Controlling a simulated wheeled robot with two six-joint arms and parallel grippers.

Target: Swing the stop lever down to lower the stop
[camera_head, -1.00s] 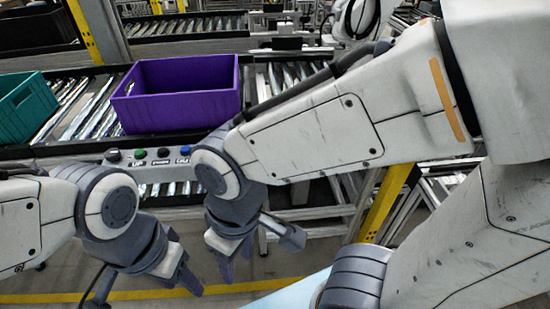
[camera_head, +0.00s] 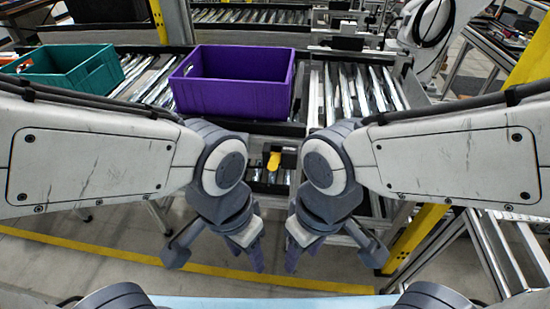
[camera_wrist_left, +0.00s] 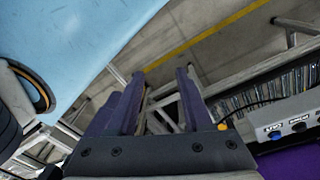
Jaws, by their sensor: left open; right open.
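A yellow knob (camera_head: 273,161), which looks like the end of the stop lever, stands at the near side of the conveyor, between my two wrists in the head view. A yellow piece (camera_wrist_left: 222,126) also shows in the left wrist view, beside my left gripper's base; I cannot tell if it is the same knob. My left gripper (camera_head: 252,256) is open and empty, pointing down nearer to me than the knob; its spread fingers show in the left wrist view (camera_wrist_left: 158,78). My right gripper (camera_head: 294,256) is open and empty close beside it. Neither visibly touches the lever. The stop itself cannot be made out.
A purple crate (camera_head: 188,91) and a teal crate (camera_head: 45,82) stand on the roller conveyor. A grey button box (camera_wrist_left: 287,122) is at the right in the left wrist view. A yellow post (camera_head: 413,236) stands at the right. The floor (camera_head: 120,240) is open at the left.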

